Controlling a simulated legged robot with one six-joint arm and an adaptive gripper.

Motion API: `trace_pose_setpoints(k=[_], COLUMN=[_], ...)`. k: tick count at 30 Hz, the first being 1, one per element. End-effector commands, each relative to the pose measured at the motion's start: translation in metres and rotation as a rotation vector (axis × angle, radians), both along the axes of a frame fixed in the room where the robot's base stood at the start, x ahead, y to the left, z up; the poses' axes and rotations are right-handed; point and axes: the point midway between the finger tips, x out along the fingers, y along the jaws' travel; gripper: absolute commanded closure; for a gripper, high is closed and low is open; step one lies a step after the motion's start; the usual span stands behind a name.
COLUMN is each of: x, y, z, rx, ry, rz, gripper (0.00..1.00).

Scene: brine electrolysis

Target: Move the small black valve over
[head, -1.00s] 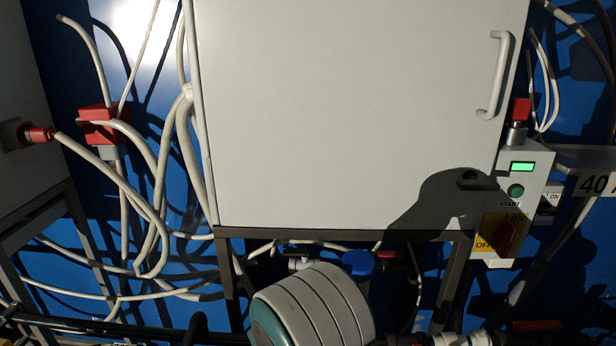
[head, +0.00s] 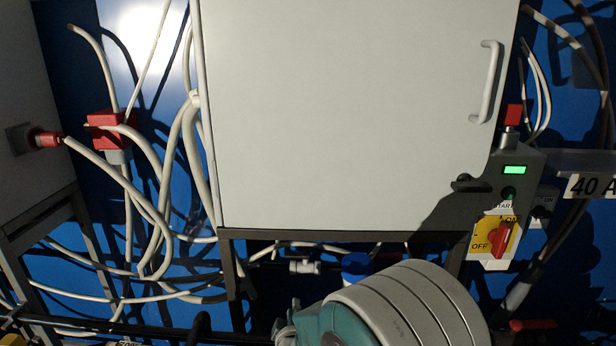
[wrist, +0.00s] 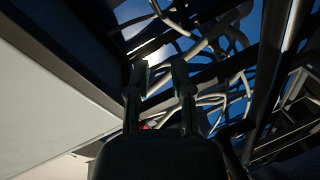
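I cannot pick out a small black valve with certainty. In the head view, a small pale valve-like fitting (head: 304,267) sits on a pipe under the cabinet, beside a blue cap (head: 357,265). A dark curved piece (head: 201,325) rises near the bottom edge; I cannot tell what it is. My gripper (wrist: 160,76) shows in the wrist view with its two fingers apart and nothing visible between them. In the head view my own arm covers the lower middle, and my fingertips do not show there.
A large grey cabinet (head: 350,120) fills the centre. To its right is a control box with a green START button (head: 508,194) and a red-yellow OFF/ON switch (head: 500,240). White cables (head: 165,200) and a red connector (head: 112,132) hang at left. Pipes crowd the area below.

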Motion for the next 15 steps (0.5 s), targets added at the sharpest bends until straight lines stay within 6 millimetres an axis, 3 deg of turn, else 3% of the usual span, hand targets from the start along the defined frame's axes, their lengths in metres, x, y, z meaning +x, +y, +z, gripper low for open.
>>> trace_pose_setpoints(k=[8,15], x=[-0.018,-0.063], y=[-0.033,-0.069], z=[0.057,0.095], rx=[0.339,0.572], ry=[0.207,0.414], rz=[-0.007,-0.083], gripper=[0.71,0.71])
